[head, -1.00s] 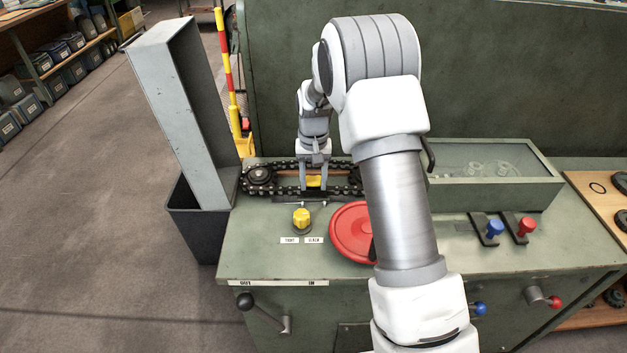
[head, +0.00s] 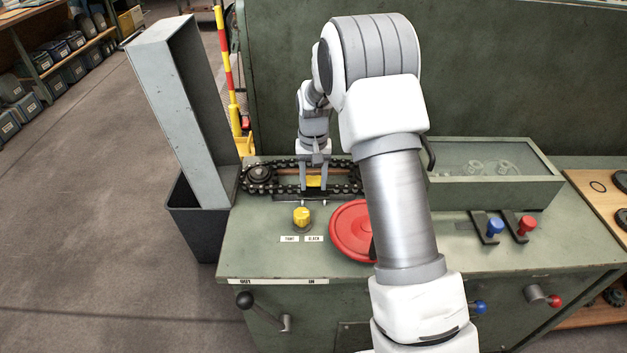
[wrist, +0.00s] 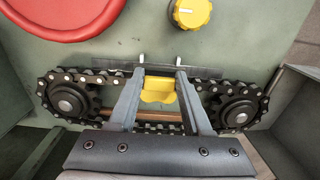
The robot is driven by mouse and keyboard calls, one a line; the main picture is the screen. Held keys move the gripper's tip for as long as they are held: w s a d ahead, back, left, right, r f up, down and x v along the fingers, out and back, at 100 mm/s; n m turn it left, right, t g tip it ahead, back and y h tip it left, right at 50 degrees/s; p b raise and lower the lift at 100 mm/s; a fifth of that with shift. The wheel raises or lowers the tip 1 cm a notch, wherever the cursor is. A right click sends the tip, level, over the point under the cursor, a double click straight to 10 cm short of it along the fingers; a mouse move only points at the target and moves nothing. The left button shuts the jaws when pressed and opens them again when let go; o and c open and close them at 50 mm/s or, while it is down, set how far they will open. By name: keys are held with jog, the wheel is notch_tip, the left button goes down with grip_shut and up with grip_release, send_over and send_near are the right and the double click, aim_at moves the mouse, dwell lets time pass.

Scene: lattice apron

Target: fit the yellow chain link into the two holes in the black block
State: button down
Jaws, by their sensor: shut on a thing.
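The yellow chain link (wrist: 158,88) is between the fingertips of my gripper (wrist: 160,78) in the wrist view, and my gripper is shut on it. In the head view the yellow link (head: 314,181) shows low between the fingers of my gripper (head: 314,188), at the near run of the black chain (head: 283,192). In the wrist view the link is in line with the chain run (wrist: 90,75), between its left and right parts. A dark strip (wrist: 115,70) lies beside that run. The two holes and the link's pins are hidden, so I cannot tell whether they meet.
Sprockets stand at both chain ends (wrist: 68,103) (wrist: 238,108). A yellow knob (head: 302,216) and a red disc (head: 352,232) are on the near bench top. A tilted grey metal cover (head: 180,110) stands in a dark bin (head: 190,225) at left. A clear-topped box (head: 495,178) is at right.

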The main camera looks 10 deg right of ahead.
jog(key=shift+f+b, duration=0.5)
jog(key=shift+f, duration=0.5)
dwell(1.2)
grip_release()
dwell(0.4)
dwell(0.4)
jog(key=shift+r+p, duration=2.8)
jog(key=shift+r, duration=1.5)
